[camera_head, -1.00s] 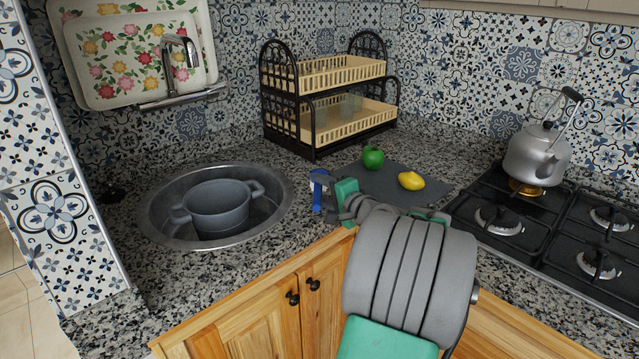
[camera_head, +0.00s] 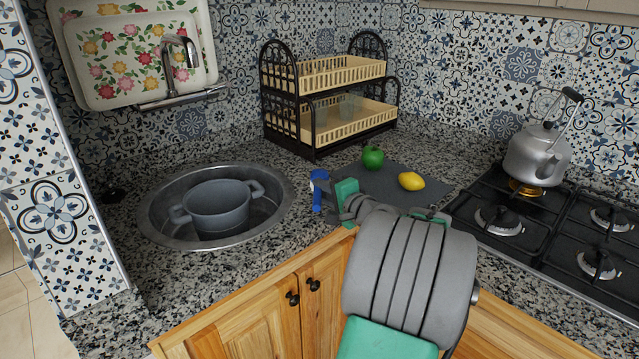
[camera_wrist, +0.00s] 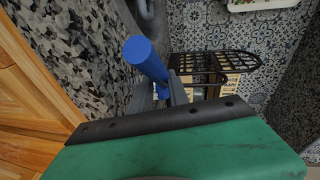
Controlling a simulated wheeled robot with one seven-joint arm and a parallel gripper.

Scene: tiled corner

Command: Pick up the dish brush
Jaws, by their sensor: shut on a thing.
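The dish brush shows as a blue piece (camera_head: 318,190) at the front of the counter, just right of the sink. My gripper (camera_head: 328,197) is shut on it; my green and grey wrist partly covers the hold. In the wrist view the brush is a blue rod (camera_wrist: 146,58) with its round end toward the camera, and my grey fingers (camera_wrist: 172,90) are around its far part. The rest of the brush is hidden, and I cannot tell whether it touches the counter.
The sink (camera_head: 158,225) holds a grey pot (camera_head: 217,207). A two-tier dish rack (camera_head: 335,125) stands behind. A dark board (camera_head: 385,190) with a green fruit (camera_head: 373,158) and a lemon (camera_head: 411,181) lies beside my gripper. The stove (camera_head: 550,235) with a kettle (camera_head: 537,155) is at right.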

